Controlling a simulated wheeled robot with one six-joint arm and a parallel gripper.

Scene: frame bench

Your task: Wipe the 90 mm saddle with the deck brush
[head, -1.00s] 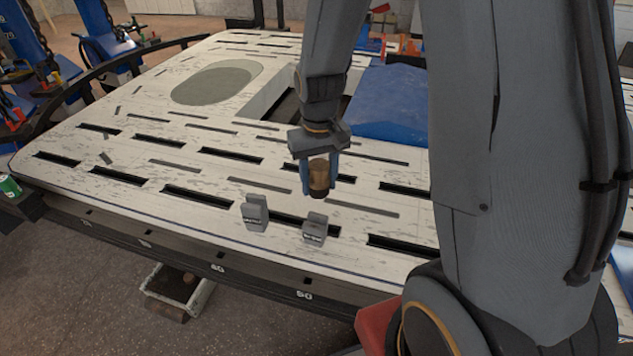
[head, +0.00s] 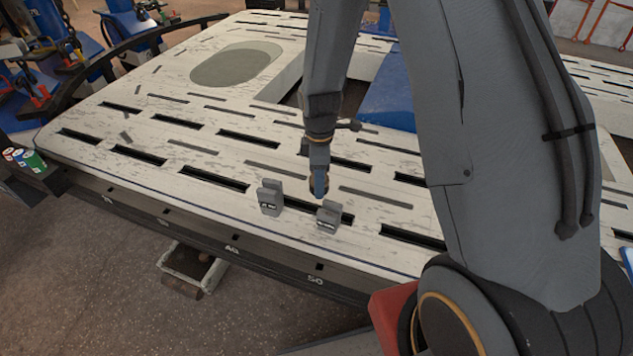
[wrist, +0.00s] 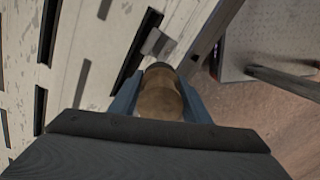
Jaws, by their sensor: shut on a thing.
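My gripper (head: 319,184) is shut on a brown, rounded wooden thing, which I take to be the deck brush (wrist: 160,96). In the head view the fingers mostly hide it. Two small grey notched blocks, the saddles, stand on the slotted white bench top: a left one (head: 270,199) and a right one (head: 328,217). Their labels are too small to read, so I cannot tell which is 90 mm. My gripper is just behind and above the right one. A grey block (wrist: 157,42) shows beyond the brush in the wrist view.
The bench top (head: 190,125) has several dark slots and a large opening behind my arm. Its front edge carries numbers. Cans (head: 35,161) stand at the left corner. A tray (head: 190,270) sits below the front edge.

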